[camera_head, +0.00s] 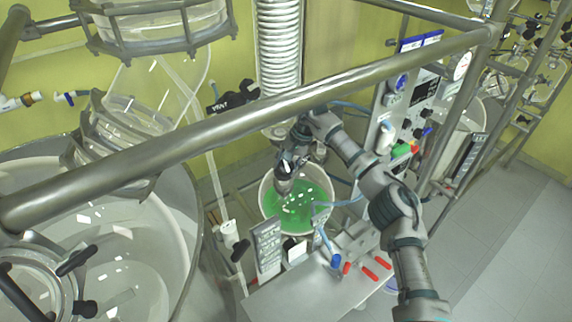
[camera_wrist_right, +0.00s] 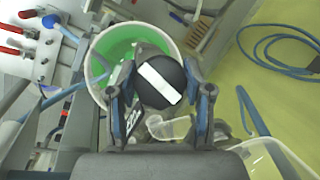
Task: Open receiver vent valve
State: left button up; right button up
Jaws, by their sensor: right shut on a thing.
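My right gripper (camera_head: 284,176) reaches in over the green-filled vessel, its arm coming from the lower right. In the right wrist view the fingers of my right gripper (camera_wrist_right: 161,98) are closed on both sides of a round black knob (camera_wrist_right: 178,70) with a white bar across its face. I take this knob to be the vent valve handle; the head view hides it behind the gripper. The round vessel with green liquid (camera_head: 300,212) lies below the gripper, and its white rim (camera_wrist_right: 98,50) shows behind the knob in the wrist view. My left gripper is not in view.
A thick metal rail (camera_head: 245,120) crosses the head view in front of the arm. A blue hose (camera_wrist_right: 270,58) hangs at right.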

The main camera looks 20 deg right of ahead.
jog(key=shift+n, duration=0.5)
jog(key=o, duration=1.2)
jog(key=shift+c, duration=0.2)
jog(key=w+v, duration=0.1)
jog(key=v, duration=1)
jog(key=shift+s+r, duration=0.25)
jog(key=shift+r, duration=0.25)
